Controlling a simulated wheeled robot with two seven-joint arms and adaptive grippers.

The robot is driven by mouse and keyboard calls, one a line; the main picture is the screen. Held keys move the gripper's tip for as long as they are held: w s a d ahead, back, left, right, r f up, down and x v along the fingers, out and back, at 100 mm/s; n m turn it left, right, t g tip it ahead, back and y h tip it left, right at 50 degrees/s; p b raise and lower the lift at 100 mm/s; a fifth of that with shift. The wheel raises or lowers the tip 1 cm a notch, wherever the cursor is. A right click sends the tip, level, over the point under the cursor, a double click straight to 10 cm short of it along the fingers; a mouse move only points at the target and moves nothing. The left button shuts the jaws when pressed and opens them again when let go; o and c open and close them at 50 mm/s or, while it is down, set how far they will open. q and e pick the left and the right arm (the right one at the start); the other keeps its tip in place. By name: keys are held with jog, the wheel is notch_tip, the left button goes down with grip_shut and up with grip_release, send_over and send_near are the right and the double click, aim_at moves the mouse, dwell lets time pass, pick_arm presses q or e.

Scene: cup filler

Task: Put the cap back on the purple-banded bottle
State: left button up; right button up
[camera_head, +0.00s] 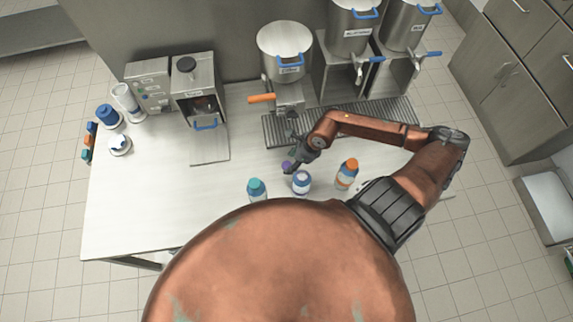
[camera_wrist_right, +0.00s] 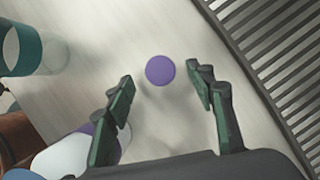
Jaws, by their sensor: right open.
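The purple cap (camera_head: 287,166) lies on the white table, and it also shows in the right wrist view (camera_wrist_right: 160,70) as a flat purple disc. My right gripper (camera_head: 293,163) is open; in the right wrist view its fingertips (camera_wrist_right: 159,82) stand to either side of the cap, with gaps. The purple-banded bottle (camera_head: 302,184) stands upright and uncapped just in front of the cap; in the right wrist view part of it shows at the lower left (camera_wrist_right: 78,156), partly behind a finger. My left gripper is not in view.
A teal-capped bottle (camera_head: 257,189) stands left of the purple-banded bottle and an orange-capped bottle (camera_head: 347,173) stands right. A slotted drip tray (camera_head: 275,132) lies behind the gripper, under the steel dispensers (camera_head: 284,55). The left-middle tabletop is clear.

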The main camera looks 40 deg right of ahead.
aim_at(289, 165)
jog(key=shift+x, duration=1.25)
jog(key=c, duration=0.8)
notch_tip(289, 165, up, 10)
jog(key=shift+b, duration=0.6)
